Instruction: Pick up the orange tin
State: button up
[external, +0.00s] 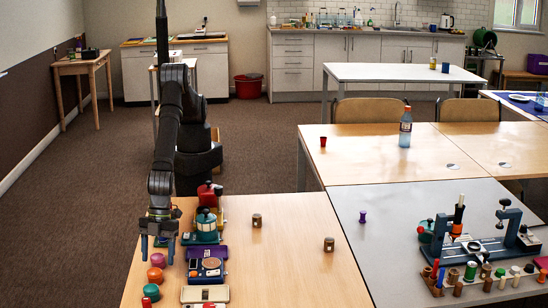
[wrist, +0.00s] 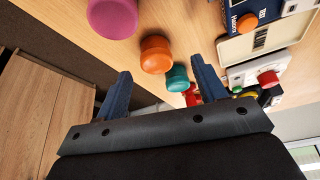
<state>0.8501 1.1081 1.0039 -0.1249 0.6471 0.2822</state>
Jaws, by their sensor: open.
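The orange tin (external: 155,275) is a small round tin on the near left of the wooden table, between a pink tin (external: 157,260) and a teal tin (external: 151,292). In the wrist view the orange tin (wrist: 156,54) shows upright between the lines of my two blue fingers, past their tips. My gripper (external: 157,247) is open and empty, pointing down above the row of tins near the pink one. The fingertips also show in the wrist view (wrist: 160,68). I cannot tell the exact gap between the fingers and the orange tin.
A red tin (external: 146,302) ends the row at the front. Two brown tins (external: 257,220) stand farther right. The table's right part is mostly clear.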

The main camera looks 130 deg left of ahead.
aim_at(155, 270)
jog(key=shift+s+d+x, duration=0.1)
jog(key=shift+d+x, duration=0.05)
jog(key=shift+x, duration=1.15)
jog(key=shift+s+d+x, duration=0.15)
jog(key=shift+x, duration=1.15)
jog(key=shift+r, duration=0.15)
jog(key=shift+c, duration=0.5)
jog(key=c, duration=1)
